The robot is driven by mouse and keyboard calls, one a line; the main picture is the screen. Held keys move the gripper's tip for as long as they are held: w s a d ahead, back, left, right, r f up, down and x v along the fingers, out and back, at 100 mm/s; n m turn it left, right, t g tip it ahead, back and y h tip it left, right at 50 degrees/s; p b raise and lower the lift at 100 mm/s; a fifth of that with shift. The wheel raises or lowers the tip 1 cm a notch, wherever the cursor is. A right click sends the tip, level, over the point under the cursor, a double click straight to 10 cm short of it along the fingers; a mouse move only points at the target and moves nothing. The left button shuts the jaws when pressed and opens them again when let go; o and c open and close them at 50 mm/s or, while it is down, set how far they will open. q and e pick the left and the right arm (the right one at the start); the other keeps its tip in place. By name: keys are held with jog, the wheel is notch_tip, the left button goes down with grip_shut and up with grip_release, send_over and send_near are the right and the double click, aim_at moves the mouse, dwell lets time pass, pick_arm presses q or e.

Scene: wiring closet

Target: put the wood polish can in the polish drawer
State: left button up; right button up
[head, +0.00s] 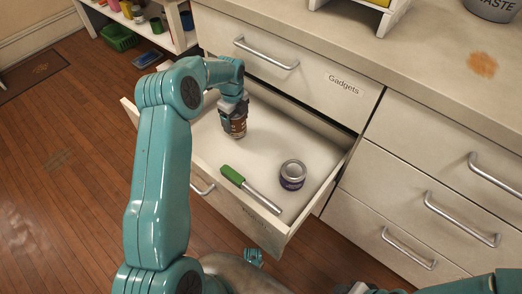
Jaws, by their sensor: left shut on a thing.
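A brown can with a grey top, seemingly the wood polish can (236,128), is held upright in my left gripper (234,108). The gripper is shut on its upper part from above. The can is inside the outline of the open drawer (209,157), toward its back left. Whether its base touches the drawer floor I cannot tell. The lettering on the drawer front is too faint to read.
A purple can with a silver lid (292,175) and a green-handled tool (249,188) lie in the front right of the drawer. The drawer's middle is clear. A closed drawer labelled Gadgets (315,79) is above, closed drawers (432,199) stand to the right.

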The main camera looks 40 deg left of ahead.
pick_arm(q)
jog(key=s+d, duration=0.1)
jog(key=d, duration=0.3)
jog(key=s+d+b, duration=0.1)
jog(key=d, duration=0.4)
jog(key=s+d+b, duration=0.1)
jog(key=d, duration=0.3)
jog(key=shift+s+d+f, duration=0.15)
jog(key=shift+d, duration=0.1)
jog(key=shift+d+f+b, duration=0.1)
jog(key=shift+f+b, duration=0.1)
jog(key=shift+b, duration=0.2)
notch_tip(320, 180, down, 3)
jog(key=shift+f+b, duration=0.15)
jog(key=shift+b, duration=0.6)
jog(key=o, duration=0.9)
jog(key=shift+f, duration=0.1)
jog(key=shift+c, duration=0.2)
jog(key=o, duration=0.4)
notch_tip(320, 180, up, 12)
jog(key=p, duration=0.4)
jog(key=shift+r+p, duration=0.25)
jog(key=shift+p, duration=0.05)
